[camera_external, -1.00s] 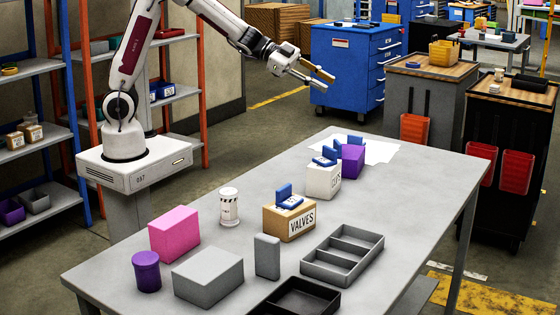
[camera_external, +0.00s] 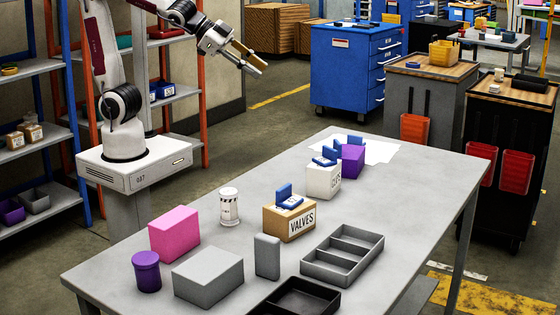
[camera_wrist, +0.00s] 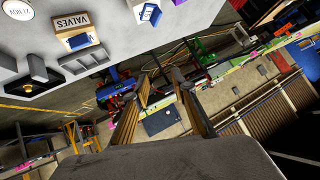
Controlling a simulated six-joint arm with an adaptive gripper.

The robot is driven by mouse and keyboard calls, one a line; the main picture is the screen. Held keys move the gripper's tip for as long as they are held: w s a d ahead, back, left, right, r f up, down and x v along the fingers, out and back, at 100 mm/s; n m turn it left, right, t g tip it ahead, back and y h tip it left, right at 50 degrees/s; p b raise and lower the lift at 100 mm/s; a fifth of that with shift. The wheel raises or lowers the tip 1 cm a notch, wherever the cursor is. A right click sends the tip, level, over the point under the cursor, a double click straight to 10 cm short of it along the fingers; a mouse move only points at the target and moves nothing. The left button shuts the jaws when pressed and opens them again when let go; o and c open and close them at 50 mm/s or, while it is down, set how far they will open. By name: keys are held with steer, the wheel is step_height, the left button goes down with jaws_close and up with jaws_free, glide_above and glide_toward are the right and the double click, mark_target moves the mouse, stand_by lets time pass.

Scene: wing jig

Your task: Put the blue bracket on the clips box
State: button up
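Blue brackets show in several places. One blue bracket (camera_external: 289,198) sits on the tan VALVES box (camera_external: 290,223); it also shows in the wrist view (camera_wrist: 78,41). Another blue bracket (camera_external: 325,158) sits on the white clips box (camera_external: 322,182), whose label is partly hidden by its angle. More blue bracket parts (camera_external: 355,141) show behind the purple block (camera_external: 353,161).
The grey table (camera_external: 200,212) also holds a pink block (camera_external: 174,233), a purple canister (camera_external: 146,271), a white canister (camera_external: 229,206), grey blocks (camera_external: 208,277) and a divided tray (camera_external: 343,254). A white sheet (camera_external: 384,152) lies at the far end. Shelves stand behind my base.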

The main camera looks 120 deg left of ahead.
steer(key=s+d+f+g+h, duration=0.2)
steer(key=s+d+f, duration=0.1)
steer(key=s+d, duration=0.5)
steer(key=s+d+f+m+g+h, duration=0.1)
steer(key=s+d+f+h, duration=0.2)
steer(key=s+d, duration=0.6)
steer(key=shift+s+d+f+g, duration=0.35)
steer(key=shift+s+f, duration=0.25)
steer(key=shift+s, duration=0.35)
